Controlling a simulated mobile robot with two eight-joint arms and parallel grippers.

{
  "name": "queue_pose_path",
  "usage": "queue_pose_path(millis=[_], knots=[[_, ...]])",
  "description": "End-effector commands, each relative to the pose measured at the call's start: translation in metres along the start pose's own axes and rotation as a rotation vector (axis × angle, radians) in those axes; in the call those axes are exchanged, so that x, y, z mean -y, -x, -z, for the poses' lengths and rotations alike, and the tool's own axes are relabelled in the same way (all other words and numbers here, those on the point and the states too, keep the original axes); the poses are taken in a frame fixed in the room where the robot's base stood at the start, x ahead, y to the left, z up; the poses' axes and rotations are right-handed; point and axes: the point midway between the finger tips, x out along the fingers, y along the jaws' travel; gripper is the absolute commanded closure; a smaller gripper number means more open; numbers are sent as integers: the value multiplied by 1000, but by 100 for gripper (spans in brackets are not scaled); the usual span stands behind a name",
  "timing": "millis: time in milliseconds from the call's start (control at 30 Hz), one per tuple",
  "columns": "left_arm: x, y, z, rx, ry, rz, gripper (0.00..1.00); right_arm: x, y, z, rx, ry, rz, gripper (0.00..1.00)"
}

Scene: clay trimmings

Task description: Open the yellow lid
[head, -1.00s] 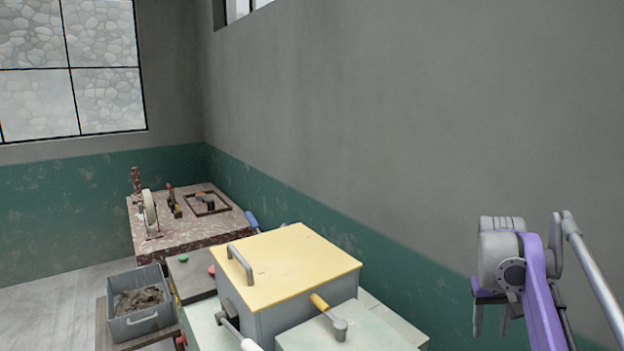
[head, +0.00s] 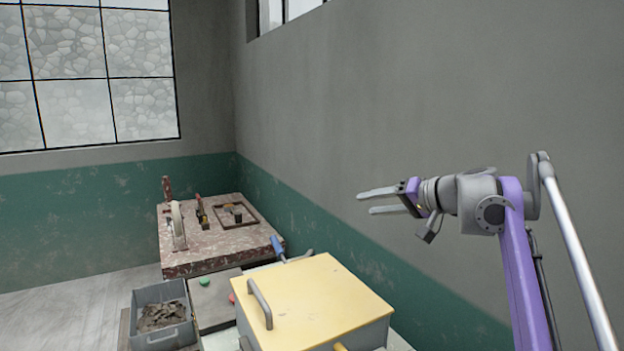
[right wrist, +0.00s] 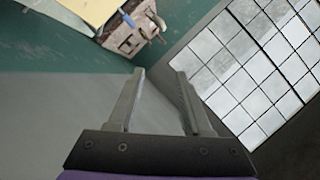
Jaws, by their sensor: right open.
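The yellow lid (head: 325,300) lies flat and closed on a grey box (head: 258,333) at the bottom middle of the head view. A grey bar handle (head: 260,304) stands along its left side. A corner of the yellow lid also shows at the top left of the right wrist view (right wrist: 90,10). My right gripper (head: 364,202) is open and empty, raised in the air above and to the right of the lid, apart from it. Its two fingers also show in the right wrist view (right wrist: 160,72). My left gripper is not in view.
A speckled reddish table (head: 200,262) with tools stands behind the box. A grey bin (head: 163,338) with dark scraps is at the lower left. A yellow handle end (head: 340,347) shows at the box's front. The green and grey wall runs along the right.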

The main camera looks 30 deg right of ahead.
Motion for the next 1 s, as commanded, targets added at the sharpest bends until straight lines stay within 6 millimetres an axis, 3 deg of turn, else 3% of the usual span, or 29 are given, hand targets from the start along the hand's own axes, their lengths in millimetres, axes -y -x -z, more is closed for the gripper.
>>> queue_pose_path(millis=[100, 200, 700, 1000], knots=[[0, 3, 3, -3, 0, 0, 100, 24, 1, 15, -52, -9, 70, 50], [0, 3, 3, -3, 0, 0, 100, 30, -5, 18, -65, -12, 89, 50], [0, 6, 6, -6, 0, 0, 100, 37, -89, 23, -64, -12, 89, 50], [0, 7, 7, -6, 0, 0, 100, 38, -106, 24, -66, -13, 87, 50]])
